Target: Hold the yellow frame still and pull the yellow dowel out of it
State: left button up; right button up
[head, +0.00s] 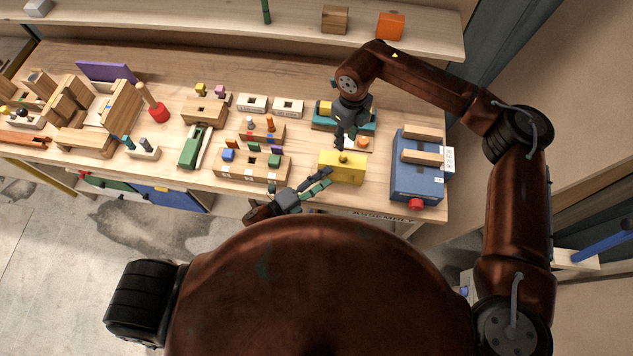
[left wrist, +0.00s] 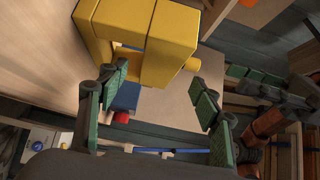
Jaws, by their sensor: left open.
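The yellow frame (head: 341,171) is a block standing near the front edge of the workbench. In the left wrist view the frame (left wrist: 172,50) shows an opening between its legs. The yellow dowel (head: 343,157) shows as a small knob at the frame's top; its stub (left wrist: 193,64) sticks out of the frame in the left wrist view. My left gripper (head: 329,178) is open at the frame's front-left side, its fingers (left wrist: 158,77) spread and empty. My right gripper (head: 341,144) hangs just behind the frame, near the dowel; its jaw state is unclear.
A blue box (head: 418,180) with wooden bars stands right of the frame. A wooden block with coloured pegs (head: 252,166) is close on the left. A teal tray (head: 325,123) and an orange piece (head: 362,142) lie behind. The bench's front edge is near.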

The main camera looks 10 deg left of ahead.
aim_at(337, 170)
pick_arm(q)
jog(key=shift+x, duration=2.1)
